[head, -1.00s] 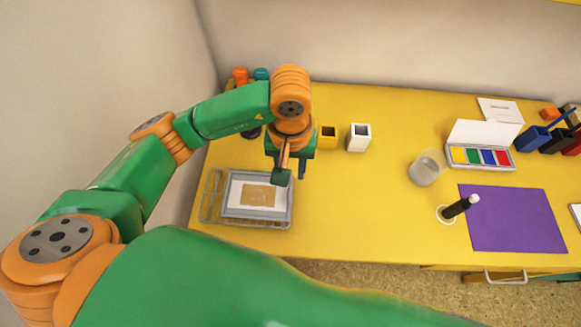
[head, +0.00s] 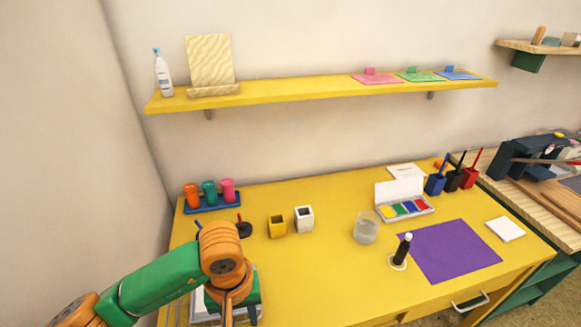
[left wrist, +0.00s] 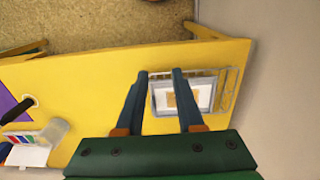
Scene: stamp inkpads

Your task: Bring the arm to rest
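My left arm comes in from the lower left in the head view, and its gripper (head: 232,312) hangs at the bottom edge over the left part of the yellow table (head: 330,280). In the left wrist view the two fingers of the left gripper (left wrist: 158,78) are spread apart with nothing between them. Beyond them lies a grey tray (left wrist: 153,98) with a tan rectangle (left wrist: 184,99) in it, inside a wire rack (left wrist: 232,85). In the head view the arm hides most of this tray. My right gripper shows in neither view.
A paint box (head: 405,207) is behind. A yellow shelf (head: 300,92) runs along the wall above.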

